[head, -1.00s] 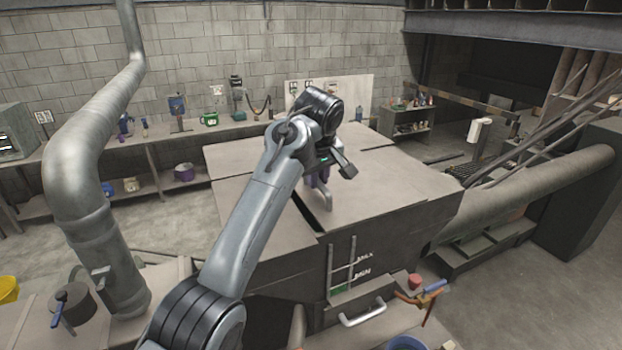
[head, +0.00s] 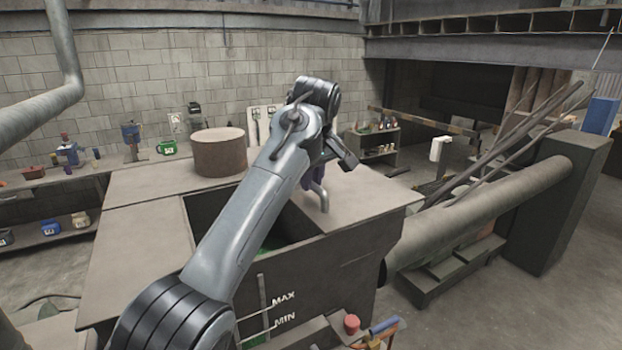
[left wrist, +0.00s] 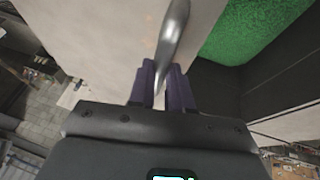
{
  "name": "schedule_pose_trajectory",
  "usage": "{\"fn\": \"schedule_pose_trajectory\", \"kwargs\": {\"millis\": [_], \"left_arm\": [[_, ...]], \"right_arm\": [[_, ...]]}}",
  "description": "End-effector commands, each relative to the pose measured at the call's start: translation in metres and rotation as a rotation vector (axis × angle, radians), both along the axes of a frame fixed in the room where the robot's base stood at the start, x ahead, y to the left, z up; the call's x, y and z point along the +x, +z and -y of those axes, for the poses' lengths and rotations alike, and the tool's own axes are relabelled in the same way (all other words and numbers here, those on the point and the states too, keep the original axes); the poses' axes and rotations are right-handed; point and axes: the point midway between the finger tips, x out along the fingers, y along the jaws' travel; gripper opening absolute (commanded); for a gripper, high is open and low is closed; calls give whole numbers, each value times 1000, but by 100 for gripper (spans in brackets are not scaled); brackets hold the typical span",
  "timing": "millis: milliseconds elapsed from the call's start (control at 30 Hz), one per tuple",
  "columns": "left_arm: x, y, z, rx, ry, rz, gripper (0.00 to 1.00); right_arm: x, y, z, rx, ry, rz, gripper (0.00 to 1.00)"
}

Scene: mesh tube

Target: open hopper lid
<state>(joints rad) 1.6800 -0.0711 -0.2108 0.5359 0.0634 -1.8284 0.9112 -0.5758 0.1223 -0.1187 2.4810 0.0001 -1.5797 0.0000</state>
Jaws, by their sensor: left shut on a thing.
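The hopper (head: 335,265) is a large dark bin with a pale top and MAX and MIN marks on its front. Its lid (head: 375,195) is a flat pale panel at the right of the top, with a curved metal handle (head: 323,197). The handle also shows in the left wrist view (left wrist: 176,30). My left gripper (head: 314,178) has its purple fingers (left wrist: 163,80) shut on this handle. Left of the lid is a wide dark opening, partly hidden by my left arm. Green grainy material (left wrist: 250,30) shows inside. My right gripper is not in view.
A brown cylinder (head: 219,153) stands on the back left of the hopper top. A thick pipe (head: 480,215) runs along the right side. A workbench with tools lines the back wall. A red-capped item (head: 352,324) is at the front.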

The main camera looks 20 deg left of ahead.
Motion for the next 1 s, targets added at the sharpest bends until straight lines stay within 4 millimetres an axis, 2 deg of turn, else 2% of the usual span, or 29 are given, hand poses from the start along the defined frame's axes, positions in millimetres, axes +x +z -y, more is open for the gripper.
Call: {"fn": "schedule_pose_trajectory", "kwargs": {"millis": [367,400,533,833,1000], "left_arm": [[0,1,0,-2,0,2,0],[0,1,0,-1,0,2,25],[0,1,0,-1,1,1,44],[0,1,0,-1,1,1,44],[-5,12,2,-1,0,4,44]], "right_arm": [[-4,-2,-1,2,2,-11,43],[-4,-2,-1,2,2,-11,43],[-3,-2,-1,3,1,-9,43],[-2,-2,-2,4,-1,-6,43],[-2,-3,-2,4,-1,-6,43]]}}
